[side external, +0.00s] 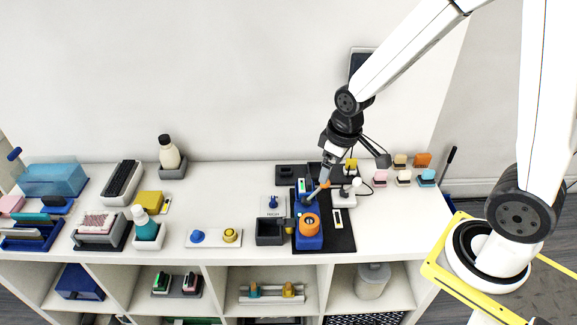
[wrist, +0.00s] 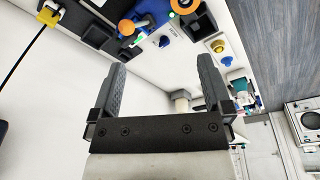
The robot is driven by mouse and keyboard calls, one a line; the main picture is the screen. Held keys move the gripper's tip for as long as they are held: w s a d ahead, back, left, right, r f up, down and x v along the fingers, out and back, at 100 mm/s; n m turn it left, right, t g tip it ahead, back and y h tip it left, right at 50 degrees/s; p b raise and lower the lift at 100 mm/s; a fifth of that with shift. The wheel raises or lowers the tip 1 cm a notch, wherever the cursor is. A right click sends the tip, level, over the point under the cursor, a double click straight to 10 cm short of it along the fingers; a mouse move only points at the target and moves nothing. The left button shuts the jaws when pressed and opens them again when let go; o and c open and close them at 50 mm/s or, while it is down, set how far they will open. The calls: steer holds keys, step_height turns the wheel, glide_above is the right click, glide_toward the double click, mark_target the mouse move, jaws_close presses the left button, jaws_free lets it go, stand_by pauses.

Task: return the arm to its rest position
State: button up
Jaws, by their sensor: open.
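My gripper (wrist: 161,68) shows in the wrist view with its two dark fingers wide apart. Nothing is between them; pale wall and white worktop lie behind. In the side external view my arm reaches in from the upper right, and its dark wrist is above the back of the worktop (side external: 215,205), close to the wall. The gripper's fingertips are hard to make out there. A blue stand with an orange ring (side external: 308,226) is below and in front of the wrist. It also shows at the top of the wrist view (wrist: 151,12), apart from the fingers.
A dark open box (side external: 270,232) stands left of the blue stand. A lotion bottle (side external: 168,153) and a teal bottle (side external: 145,228) stand left. The worktop's left-centre has bare patches.

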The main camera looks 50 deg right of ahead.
steer(key=s, duration=0.2)
steer(key=s+a+r+m, duration=0.1)
steer(key=s+m, duration=0.1)
steer(key=s, duration=0.1)
steer(key=shift+s+a+r+t, duration=0.2)
steer(key=shift+s+t, duration=0.1)
stand_by(0.8)
